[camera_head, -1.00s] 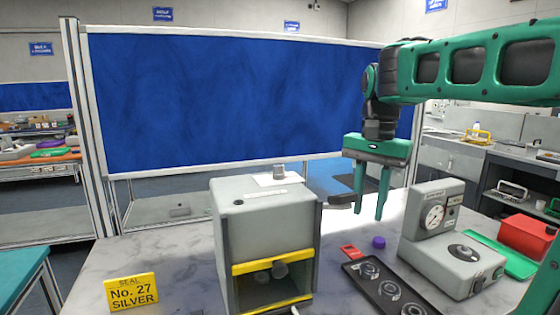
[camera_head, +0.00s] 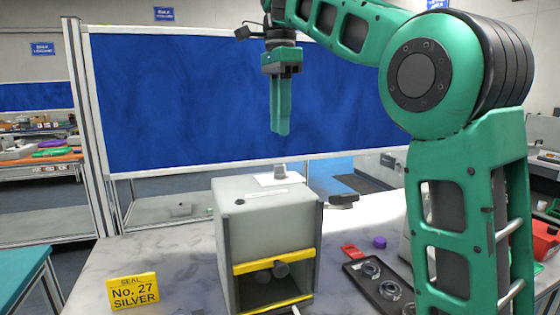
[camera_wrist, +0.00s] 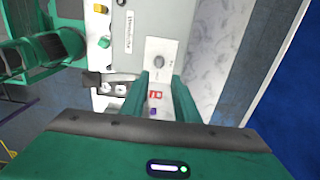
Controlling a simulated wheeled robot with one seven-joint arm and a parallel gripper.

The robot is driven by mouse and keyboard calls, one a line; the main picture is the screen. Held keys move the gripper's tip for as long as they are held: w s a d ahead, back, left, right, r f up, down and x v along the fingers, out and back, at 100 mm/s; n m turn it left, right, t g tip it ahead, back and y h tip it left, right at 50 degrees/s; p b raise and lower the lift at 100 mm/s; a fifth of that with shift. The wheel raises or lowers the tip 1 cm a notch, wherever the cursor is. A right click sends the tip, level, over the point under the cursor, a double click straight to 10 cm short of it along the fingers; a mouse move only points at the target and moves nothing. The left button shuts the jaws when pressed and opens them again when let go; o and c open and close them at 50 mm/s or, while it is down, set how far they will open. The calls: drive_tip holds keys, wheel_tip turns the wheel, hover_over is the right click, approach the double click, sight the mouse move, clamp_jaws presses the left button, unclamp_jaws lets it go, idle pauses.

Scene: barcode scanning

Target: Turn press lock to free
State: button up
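The press is a grey box (camera_head: 235,205) on the table, with a yellow-edged opening in its front. A small grey lock knob (camera_head: 280,170) stands on a white plate on its top. The knob (camera_wrist: 159,62) and plate (camera_wrist: 158,48) also show in the wrist view, just beyond my fingertips. My gripper (camera_head: 280,130) points down above the knob, apart from it. In the wrist view my gripper (camera_wrist: 162,78) has its two fingers spread with nothing held between them. The plate's lettering is too small to read.
A black lever pad (camera_head: 342,201) sticks out right of the press. A dark tray (camera_head: 385,290), a red piece (camera_head: 350,252) and a purple cap (camera_head: 379,242) lie to the right. A yellow "No. 27 SILVER" sign (camera_head: 133,291) stands at left. My arm hides much of the right side.

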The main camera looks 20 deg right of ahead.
sight(280, 172)
wheel_tip(280, 172, down, 9)
drive_tip(key=shift+f, duration=0.1)
idle(0.3)
drive_tip(key=shift+c, duration=0.7)
